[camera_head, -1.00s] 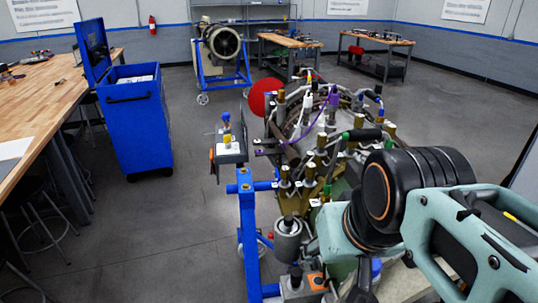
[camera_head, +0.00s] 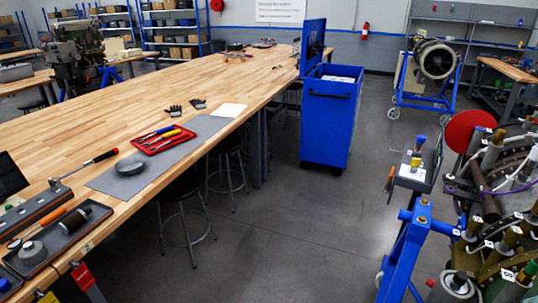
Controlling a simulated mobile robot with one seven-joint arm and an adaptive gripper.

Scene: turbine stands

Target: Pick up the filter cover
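A grey, round, domed piece (camera_head: 130,164) lies on the grey mat (camera_head: 112,184) on the long wooden workbench; it may be the filter cover, but I cannot tell for sure. A smaller grey round part (camera_head: 33,250) sits in a dark tray (camera_head: 62,247) at the bench's near left end, beside a dark cylinder (camera_head: 71,222). My gripper and arm are out of view.
A red tool tray (camera_head: 163,139) and black gloves (camera_head: 174,111) lie on the workbench (camera_head: 60,140). Stools (camera_head: 185,220) stand under its edge. A blue tool cart (camera_head: 328,120) and the turbine stand (camera_head: 408,250) are to the right. The floor between is clear.

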